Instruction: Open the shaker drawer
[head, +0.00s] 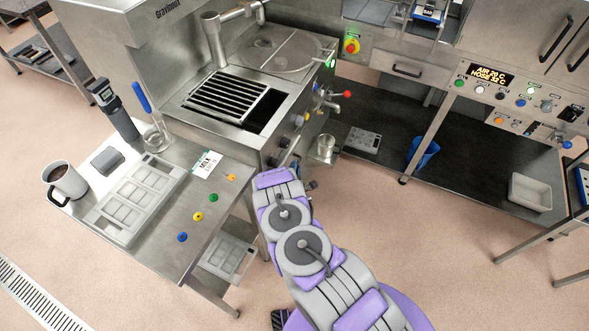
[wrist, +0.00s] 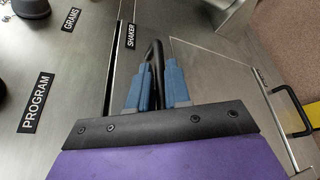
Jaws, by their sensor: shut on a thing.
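The shaker drawer's steel front (wrist: 215,80) fills the middle of the wrist view, beside a black SHAKER label (wrist: 130,36). Its black bar handle (wrist: 154,50) stands between the blue fingers of my gripper (wrist: 156,70). My gripper is shut on this handle. A narrow dark gap runs along the drawer's left edge; I cannot tell how far the drawer stands out. In the head view my arm reaches to the front of the steel machine (head: 262,130) and hides the drawer and my gripper.
Left of my arm is a steel table with a mould tray (head: 137,200), a mug (head: 65,181) and several coloured knobs. The floor at right is partly clear.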

